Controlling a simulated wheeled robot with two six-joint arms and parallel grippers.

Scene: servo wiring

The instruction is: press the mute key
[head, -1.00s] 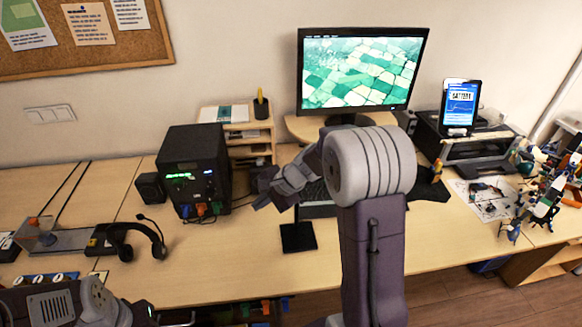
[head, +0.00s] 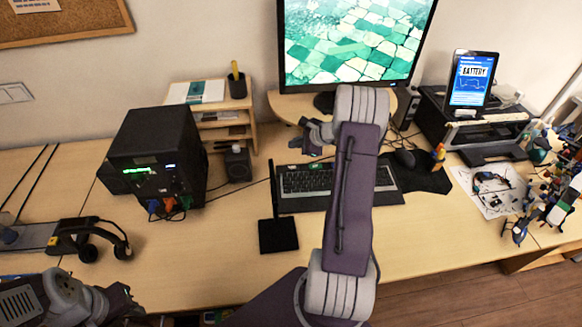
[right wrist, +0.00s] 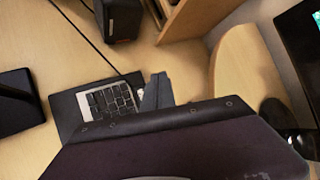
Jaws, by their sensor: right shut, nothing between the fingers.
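The keyboard (head: 305,180) lies on a dark mat below the monitor, and my right forearm hides part of it. Part of the keyboard also shows in the right wrist view (right wrist: 108,100). The mute key cannot be told apart from the other keys. My right gripper (head: 312,138) is shut and empty, above the back edge of the keyboard. In the right wrist view its fingers (right wrist: 157,90) overlap the right end of the visible keys; contact cannot be told. Part of my left arm shows at the lower left, but its finger opening is unclear.
The monitor (head: 352,45) stands behind the keyboard. A black box with green lights (head: 152,160) and a small speaker (head: 238,165) stand to the left. A mouse (head: 404,158) is right of the keyboard.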

